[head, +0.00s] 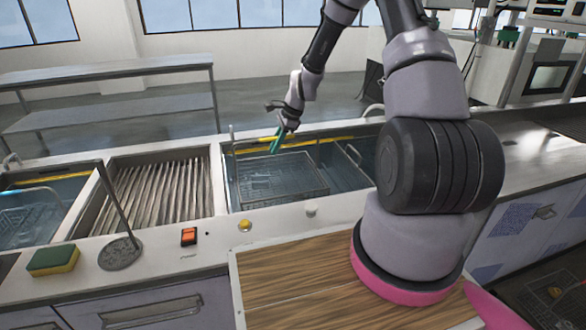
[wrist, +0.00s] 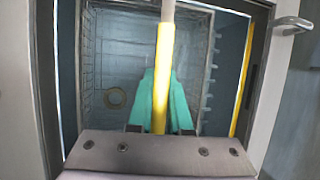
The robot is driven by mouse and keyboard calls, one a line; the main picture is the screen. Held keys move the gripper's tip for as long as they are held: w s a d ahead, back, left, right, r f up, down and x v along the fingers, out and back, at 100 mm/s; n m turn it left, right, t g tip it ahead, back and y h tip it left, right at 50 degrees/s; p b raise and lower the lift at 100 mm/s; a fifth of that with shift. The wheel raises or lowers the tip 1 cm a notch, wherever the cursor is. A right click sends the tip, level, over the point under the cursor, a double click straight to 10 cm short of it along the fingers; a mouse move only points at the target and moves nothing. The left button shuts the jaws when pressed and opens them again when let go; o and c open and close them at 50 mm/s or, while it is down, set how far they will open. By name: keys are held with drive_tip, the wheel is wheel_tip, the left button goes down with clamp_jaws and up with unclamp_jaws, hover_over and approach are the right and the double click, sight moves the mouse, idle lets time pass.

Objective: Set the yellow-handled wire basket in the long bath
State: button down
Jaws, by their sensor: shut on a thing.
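The wire basket (head: 285,190) is a grey mesh box inside the walls of the long bath (head: 262,206), toward its left part. Its yellow handle (wrist: 163,60) runs between the green fingers of my gripper (wrist: 160,105) in the wrist view. My gripper (head: 279,140) is shut on that handle above the basket. In the wrist view the mesh (wrist: 105,65) lies below the fingers, with a small tan ring (wrist: 115,97) showing through or in it. I cannot tell whether the basket's underside touches the bath floor.
Left of the long bath is a ribbed drainer (head: 155,190), then another bath with blue water (head: 35,222). A sponge (head: 53,260), an orange switch (head: 189,236) and knobs sit on the front ledge. A wooden board (head: 300,275) lies in front. A metal rack (head: 110,110) stands behind.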

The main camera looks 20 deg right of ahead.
wheel_tip(320, 180, down, 6)
drive_tip(key=shift+r, duration=0.1)
idle(0.4)
drive_tip(key=c, duration=0.8)
unclamp_jaws()
drive_tip(key=shift+c, duration=0.2)
